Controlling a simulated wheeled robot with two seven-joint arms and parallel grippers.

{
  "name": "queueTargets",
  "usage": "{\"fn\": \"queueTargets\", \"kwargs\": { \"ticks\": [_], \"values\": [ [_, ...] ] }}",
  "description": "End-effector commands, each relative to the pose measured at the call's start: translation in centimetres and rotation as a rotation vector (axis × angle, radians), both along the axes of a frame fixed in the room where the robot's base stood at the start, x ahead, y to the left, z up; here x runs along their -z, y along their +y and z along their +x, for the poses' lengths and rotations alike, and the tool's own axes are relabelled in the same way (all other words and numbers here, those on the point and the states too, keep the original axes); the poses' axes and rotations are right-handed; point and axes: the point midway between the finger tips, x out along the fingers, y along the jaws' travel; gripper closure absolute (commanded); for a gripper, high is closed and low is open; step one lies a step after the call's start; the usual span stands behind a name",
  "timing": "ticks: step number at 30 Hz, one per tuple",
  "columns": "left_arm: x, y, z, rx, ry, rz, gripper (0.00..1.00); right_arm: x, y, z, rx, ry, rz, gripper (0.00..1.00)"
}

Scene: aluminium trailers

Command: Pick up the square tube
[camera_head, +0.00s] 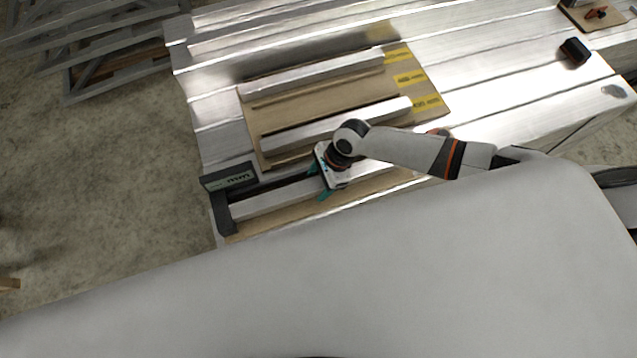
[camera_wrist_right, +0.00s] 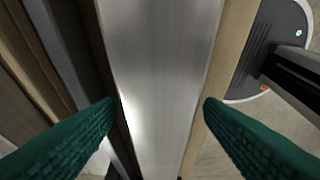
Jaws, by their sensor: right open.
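A long silvery square tube (camera_head: 272,199) lies along the front edge of the aluminium bed, beside a wooden strip. My right gripper (camera_head: 319,180) is over this tube, and its arm hides part of it. In the right wrist view the tube (camera_wrist_right: 160,60) runs up between the two green fingers. The right gripper (camera_wrist_right: 159,106) is open, with one finger on each side of the tube and a gap showing at both. I cannot tell how far above the tube the fingertips are. Two similar tubes (camera_head: 318,76) (camera_head: 335,125) lie on a wooden board behind. My left gripper is not in view.
A dark measuring device with a display (camera_head: 229,177) stands at the tube's left end. The wooden board (camera_head: 290,100) carries yellow labels (camera_head: 410,78). Stacked metal frames (camera_head: 100,45) stand beyond at the upper left.

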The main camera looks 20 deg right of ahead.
Motion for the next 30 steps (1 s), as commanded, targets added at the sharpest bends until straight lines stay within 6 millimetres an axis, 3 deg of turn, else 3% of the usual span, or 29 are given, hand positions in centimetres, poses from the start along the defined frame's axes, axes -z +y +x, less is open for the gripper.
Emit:
{"fn": "queueTargets", "kwargs": {
  "ticks": [8, 20, 30],
  "values": [
    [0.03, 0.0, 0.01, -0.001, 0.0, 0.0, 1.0, 0.38, 0.12, 0.03, 0.0, -0.001, 0.0, 0.38],
    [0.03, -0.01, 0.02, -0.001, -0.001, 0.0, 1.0, 0.37, 0.11, 0.01, 0.0, -0.001, 0.0, 1.0],
    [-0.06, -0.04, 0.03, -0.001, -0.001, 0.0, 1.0, 0.06, 0.1, -0.09, 0.0, -0.002, 0.002, 1.0]
  ]
}}
